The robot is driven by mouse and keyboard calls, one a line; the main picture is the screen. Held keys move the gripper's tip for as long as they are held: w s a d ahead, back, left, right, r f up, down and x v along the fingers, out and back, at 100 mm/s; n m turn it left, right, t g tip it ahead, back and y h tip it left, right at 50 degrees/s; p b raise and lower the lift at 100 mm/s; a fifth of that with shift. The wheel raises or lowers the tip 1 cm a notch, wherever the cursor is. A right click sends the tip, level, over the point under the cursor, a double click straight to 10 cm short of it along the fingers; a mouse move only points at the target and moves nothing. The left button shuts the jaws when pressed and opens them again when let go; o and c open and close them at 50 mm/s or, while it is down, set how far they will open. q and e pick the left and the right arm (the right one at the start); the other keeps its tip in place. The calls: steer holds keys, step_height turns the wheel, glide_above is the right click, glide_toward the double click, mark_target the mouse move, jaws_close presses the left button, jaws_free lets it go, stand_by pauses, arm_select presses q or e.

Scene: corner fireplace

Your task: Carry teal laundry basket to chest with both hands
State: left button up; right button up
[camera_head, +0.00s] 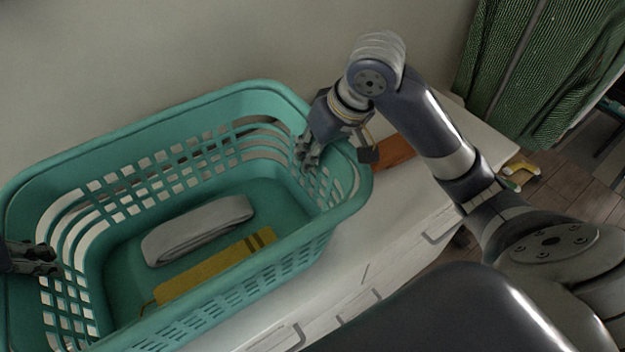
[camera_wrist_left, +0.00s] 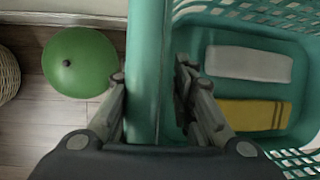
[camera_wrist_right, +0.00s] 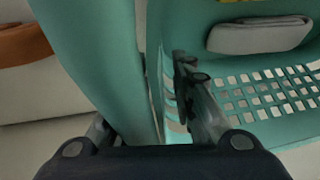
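The teal laundry basket (camera_head: 290,245) is over the white chest (camera_head: 395,225) against the wall; I cannot tell whether its bottom touches the top. Inside lie a folded grey-white cloth (camera_head: 198,230) and a yellow cloth with dark stripes (camera_head: 215,268). My left gripper (camera_head: 40,262) is at the basket's left end, its fingers astride the rim (camera_wrist_left: 147,70). My right gripper (camera_head: 310,150) is at the right end, one finger inside the wall in the right wrist view (camera_wrist_right: 185,75), the other mostly hidden under the rim. Both appear shut on the basket.
An orange-brown object (camera_head: 393,152) lies on the chest just right of the basket. A green curtain (camera_head: 540,70) hangs at the right, with a yellowish item (camera_head: 520,172) on the floor.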

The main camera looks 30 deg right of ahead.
steer(key=shift+a, duration=0.1)
arm_select(q)
steer(key=shift+r, duration=0.25)
arm_select(e)
steer(key=shift+r, duration=0.1)
arm_select(q)
steer(key=d+v, duration=0.1)
steer(key=v, duration=1)
steer(key=shift+s+a+r, duration=0.2)
steer(key=shift+a, duration=0.3)
arm_select(e)
steer(key=v, duration=1.1)
steer(key=shift+s+r, duration=0.2)
steer(key=shift+r, duration=0.15)
